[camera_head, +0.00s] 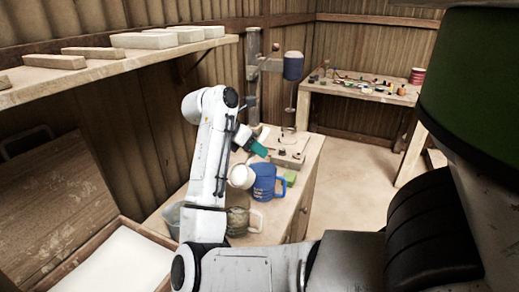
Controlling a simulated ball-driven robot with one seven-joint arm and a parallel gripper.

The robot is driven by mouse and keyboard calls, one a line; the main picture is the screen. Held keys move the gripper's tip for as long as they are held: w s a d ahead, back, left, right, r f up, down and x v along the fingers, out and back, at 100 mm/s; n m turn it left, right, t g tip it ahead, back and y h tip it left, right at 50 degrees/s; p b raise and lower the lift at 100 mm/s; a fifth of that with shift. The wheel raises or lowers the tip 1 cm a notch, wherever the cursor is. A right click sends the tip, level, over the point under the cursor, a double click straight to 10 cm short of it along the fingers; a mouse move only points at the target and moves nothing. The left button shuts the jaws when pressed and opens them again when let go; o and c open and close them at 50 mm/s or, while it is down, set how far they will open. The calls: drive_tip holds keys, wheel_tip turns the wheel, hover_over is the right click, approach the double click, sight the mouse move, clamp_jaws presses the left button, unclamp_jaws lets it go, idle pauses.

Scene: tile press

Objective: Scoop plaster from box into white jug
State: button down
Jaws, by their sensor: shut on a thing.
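My gripper (249,139) is over the bench beyond my white arm, small in view. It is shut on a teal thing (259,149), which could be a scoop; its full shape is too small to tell. A white rounded shape (242,176) sits just left of a blue jug (264,181); it may be the white jug, but I cannot tell for sure. A wooden box (75,265) with its lid open stands at the lower left. White plaster (122,262) fills it with a level-looking surface.
A clear, brownish jug (240,220) with a handle stands near the bench's front, partly behind my arm. A green block (290,177) lies by the blue jug. A drill press (293,68) stands behind. A shelf (120,58) with pale slabs overhangs the left. Floor to the right is clear.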

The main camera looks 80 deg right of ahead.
drive_tip(key=shift+w+a+r+g+h+b, duration=0.2)
drive_tip(key=shift+w+a+g+h+b, duration=0.2)
drive_tip(key=shift+w+a+g+h, duration=0.4)
drive_tip(key=shift+w+a+r+m+g+h+b, duration=0.15)
drive_tip(key=shift+w+a+r+g+h+b, duration=0.35)
drive_tip(key=shift+b, duration=0.55)
drive_tip(key=shift+w+a+r+m+g+h+b, duration=0.25)
drive_tip(key=shift+a+r+g+h+b, duration=0.3)
drive_tip(key=shift+a+h+b, duration=0.4)
drive_tip(key=shift+w+a+r+m+g+h+b, duration=0.1)
drive_tip(key=shift+w+a+r+g+h+b, duration=0.4)
drive_tip(key=shift+b, duration=0.65)
drive_tip(key=shift+r, duration=0.15)
